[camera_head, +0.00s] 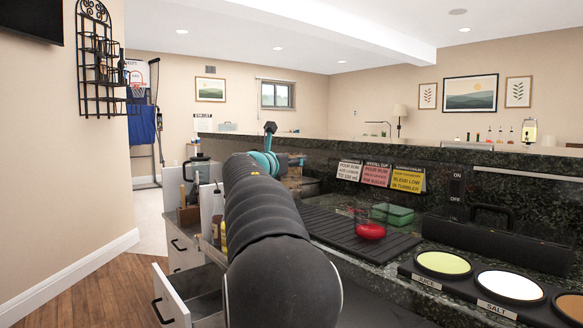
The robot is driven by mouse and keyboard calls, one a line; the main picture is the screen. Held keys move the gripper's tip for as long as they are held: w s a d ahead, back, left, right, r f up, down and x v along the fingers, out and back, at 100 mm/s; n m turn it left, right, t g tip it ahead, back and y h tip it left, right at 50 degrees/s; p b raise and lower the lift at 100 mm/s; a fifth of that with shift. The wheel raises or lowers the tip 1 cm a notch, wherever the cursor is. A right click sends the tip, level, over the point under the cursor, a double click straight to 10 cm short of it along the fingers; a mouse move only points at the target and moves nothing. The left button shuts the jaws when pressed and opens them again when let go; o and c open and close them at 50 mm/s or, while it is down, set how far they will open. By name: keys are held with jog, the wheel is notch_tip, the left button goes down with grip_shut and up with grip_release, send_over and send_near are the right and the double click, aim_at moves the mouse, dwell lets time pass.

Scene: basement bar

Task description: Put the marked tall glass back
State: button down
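I cannot make out the marked tall glass in this view; my own arm covers much of the middle. My arm reaches forward from the bottom centre, and its far end has teal joints near the dark bar ledge. The fingers of my gripper are hidden behind the arm, so nothing shows of what they hold. A small brownish, partly see-through shape (291,178) sits just right of the arm's far end; I cannot tell what it is.
A black ribbed mat (345,233) holds a red-filled container (370,230) and a green box (393,214). Three signs (378,174) stand behind. A rimming tray (460,287) is at right. A drawer (170,296) stands open at lower left. Wooden floor (92,292) is clear.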

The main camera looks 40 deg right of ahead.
jog(key=shift+f, duration=0.45)
jog(key=shift+c, duration=1.3)
grip_release()
jog(key=b+v, duration=0.1)
jog(key=v, duration=1.1)
jog(key=shift+s, duration=0.1)
